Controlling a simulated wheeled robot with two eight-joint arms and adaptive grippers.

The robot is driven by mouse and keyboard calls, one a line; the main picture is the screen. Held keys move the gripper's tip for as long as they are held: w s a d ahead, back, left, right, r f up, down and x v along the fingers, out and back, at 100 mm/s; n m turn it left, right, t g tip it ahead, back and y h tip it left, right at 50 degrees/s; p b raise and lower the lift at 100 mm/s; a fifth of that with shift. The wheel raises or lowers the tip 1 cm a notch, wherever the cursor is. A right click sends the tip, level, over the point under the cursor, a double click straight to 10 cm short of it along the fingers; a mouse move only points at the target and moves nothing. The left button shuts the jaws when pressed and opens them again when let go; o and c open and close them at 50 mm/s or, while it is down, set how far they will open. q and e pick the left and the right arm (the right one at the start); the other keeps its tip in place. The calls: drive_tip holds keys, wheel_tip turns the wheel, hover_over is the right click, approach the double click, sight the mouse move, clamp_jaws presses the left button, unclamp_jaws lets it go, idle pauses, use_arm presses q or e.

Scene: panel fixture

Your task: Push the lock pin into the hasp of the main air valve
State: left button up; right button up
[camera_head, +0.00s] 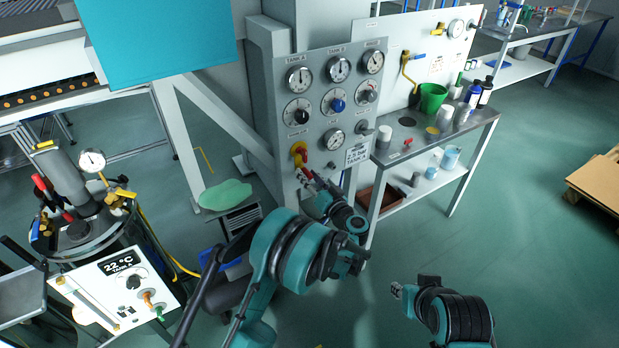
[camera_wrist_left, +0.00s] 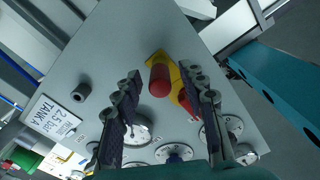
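The main air valve (camera_head: 298,150), yellow with red parts, sits low on the left of the grey panel (camera_head: 352,62). In the left wrist view its yellow body (camera_wrist_left: 174,73) has a red cylinder (camera_wrist_left: 160,80) pointing at the camera and another red part (camera_wrist_left: 187,101) beside it. I cannot tell which red part is the lock pin, and the hasp is not clear. My left gripper (camera_head: 306,177) is just below the valve. In the wrist view its fingers (camera_wrist_left: 165,95) are apart, either side of the red parts, with gaps. My right gripper (camera_head: 396,290) hangs low, away from the panel.
Gauges and knobs (camera_head: 337,105) cover the panel above the valve. A white label (camera_head: 356,154) and a dark knob (camera_wrist_left: 81,91) are beside it. A bench (camera_head: 405,150) with cups and bottles stands right. A tank cart (camera_head: 75,250) stands left.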

use_arm(q)
drive_tip(key=v, duration=1.2)
wheel_tip(320, 180, up, 24)
drive_tip(key=m+t+h, duration=0.5)
drive_tip(key=m+h, duration=0.1)
drive_tip(key=h, duration=0.8)
drive_tip(key=s+a+f+n+g+y, duration=0.1)
drive_tip(key=s+a+f+g, duration=0.5)
drive_tip(key=s, duration=0.8)
drive_tip(key=s+a+f+n+g+y, duration=0.2)
drive_tip(key=s+a+f+g, duration=0.4)
drive_tip(key=s+a+f, duration=0.6)
wheel_tip(320, 180, down, 2)
drive_tip(key=shift+s+f+n+g, duration=0.1)
drive_tip(key=shift+s+n+g, duration=0.2)
drive_tip(key=shift+s+n, duration=0.65)
